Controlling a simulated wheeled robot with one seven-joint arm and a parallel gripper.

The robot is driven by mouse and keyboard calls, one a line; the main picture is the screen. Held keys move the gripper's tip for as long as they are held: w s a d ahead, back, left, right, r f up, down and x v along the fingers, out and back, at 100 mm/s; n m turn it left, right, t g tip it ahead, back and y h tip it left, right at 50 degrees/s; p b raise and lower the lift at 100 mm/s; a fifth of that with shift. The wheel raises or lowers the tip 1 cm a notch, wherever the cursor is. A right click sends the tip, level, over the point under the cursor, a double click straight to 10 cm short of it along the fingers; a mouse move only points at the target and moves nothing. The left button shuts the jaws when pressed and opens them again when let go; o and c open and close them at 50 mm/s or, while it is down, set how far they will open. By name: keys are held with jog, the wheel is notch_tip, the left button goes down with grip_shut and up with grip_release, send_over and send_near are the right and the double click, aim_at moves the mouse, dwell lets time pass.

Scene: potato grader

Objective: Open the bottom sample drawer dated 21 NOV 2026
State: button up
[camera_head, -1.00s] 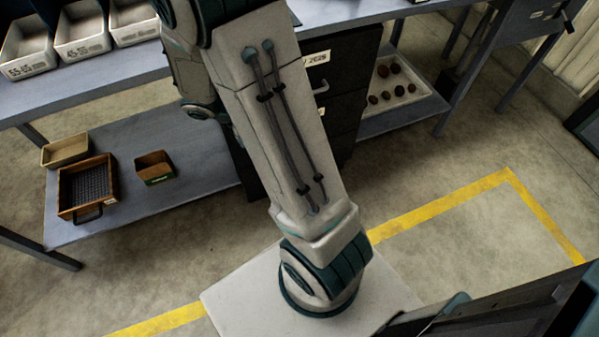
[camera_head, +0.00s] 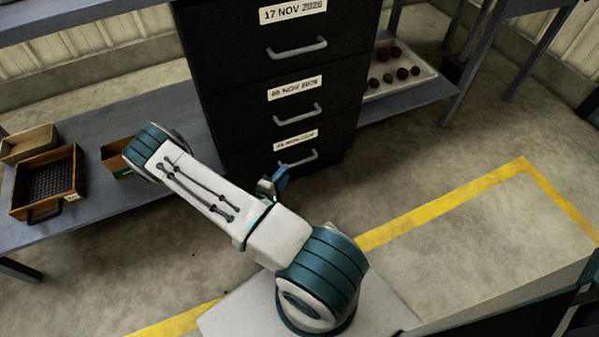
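The black drawer cabinet (camera_head: 225,90) stands ahead with its drawer fronts flush. The bottom drawer (camera_head: 345,142) carries a small white date label (camera_head: 295,140), too blurred to read fully, above a grey bar handle (camera_head: 298,161). My gripper (camera_head: 281,178), partly seen as a blue and grey piece, shows just beyond my arm link, low in front of the bottom drawer and a little left of and below its handle in the picture. My arm hides most of it. I cannot tell whether it touches the drawer or whether its fingers are apart.
Above are drawers labelled 17 NOV 2026 (camera_head: 345,40) and another date (camera_head: 335,90). A low shelf (camera_head: 100,205) at left holds a wooden sieve box (camera_head: 72,205) and small boxes. A potato tray (camera_head: 425,85) sits at right. Floor with a yellow line (camera_head: 450,205) is open at right.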

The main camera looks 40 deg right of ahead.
jog(key=n+t+y+b, duration=0.1)
jog(key=t+b, duration=0.1)
send_near(300, 162)
jog(key=shift+f+b+x, duration=0.15)
jog(key=shift+b+x, duration=1.05)
jog(key=shift+x, duration=1.35)
jog(key=shift+f+b+x, duration=0.2)
jog(key=shift+b+x, duration=0.95)
jog(key=shift+x, duration=1.35)
jog(key=shift+c, duration=0.3)
grip_shut()
